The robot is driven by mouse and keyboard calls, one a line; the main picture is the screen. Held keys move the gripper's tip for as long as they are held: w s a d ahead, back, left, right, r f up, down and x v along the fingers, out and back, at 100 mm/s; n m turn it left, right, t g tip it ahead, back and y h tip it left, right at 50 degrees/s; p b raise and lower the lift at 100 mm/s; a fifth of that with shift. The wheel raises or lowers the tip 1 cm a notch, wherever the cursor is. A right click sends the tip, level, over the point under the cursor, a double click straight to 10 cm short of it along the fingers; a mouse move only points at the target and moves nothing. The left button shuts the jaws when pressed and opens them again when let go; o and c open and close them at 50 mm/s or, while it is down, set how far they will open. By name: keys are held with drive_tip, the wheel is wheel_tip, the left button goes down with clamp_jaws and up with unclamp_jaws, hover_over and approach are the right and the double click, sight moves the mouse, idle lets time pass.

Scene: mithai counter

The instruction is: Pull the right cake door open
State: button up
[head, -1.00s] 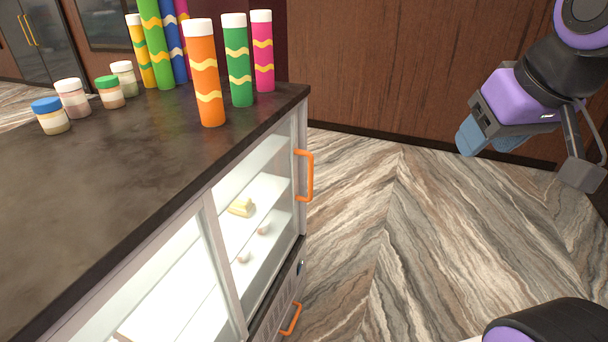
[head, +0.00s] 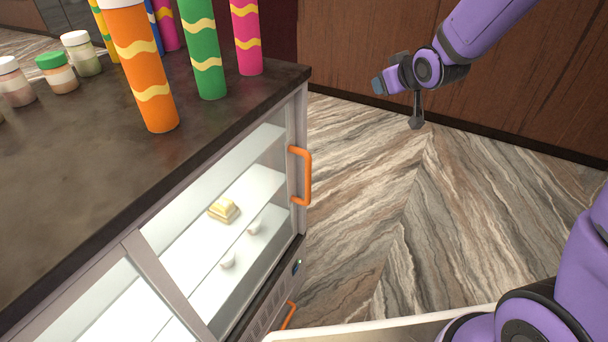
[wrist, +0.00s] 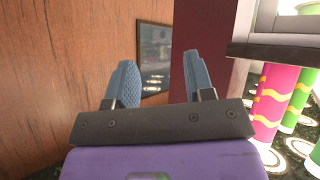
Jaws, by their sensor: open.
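The right cake door (head: 222,215) is a glass panel in a grey frame on the front of the lit cake counter, and it looks shut. Its orange upright handle (head: 306,176) is at the door's right edge, near the counter's corner. My gripper (head: 378,86) is in the air to the upper right of the handle, apart from it. In the wrist view my gripper (wrist: 160,80) shows two blue fingers spread apart with nothing between them. The handle does not show in the wrist view.
Tall orange (head: 140,70), green (head: 204,50) and pink (head: 246,38) tubes stand on the dark countertop (head: 75,170), with small jars to the left. A second orange handle (head: 288,315) sits lower. A wooden wall (head: 540,80) is behind. The patterned floor right of the counter is clear.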

drive_tip(key=w+a+f+n+t+y, duration=0.1)
drive_tip(key=w+a+f+n+y, duration=0.15)
drive_tip(key=f, duration=0.55)
drive_tip(key=w+a+f+n+y, duration=0.1)
drive_tip(key=w+a+f+y, duration=0.2)
drive_tip(key=f, duration=0.5)
drive_tip(key=s+a+f+y, duration=0.3)
drive_tip(key=f, duration=0.6)
drive_tip(key=s+a+f+y, duration=0.2)
drive_tip(key=s+a+f, duration=0.15)
drive_tip(key=f, duration=0.45)
drive_tip(key=x, duration=1)
drive_tip(key=shift+r+n+t, duration=0.3)
drive_tip(key=shift+n+t, duration=0.1)
drive_tip(key=shift+n, duration=0.05)
clamp_jaws()
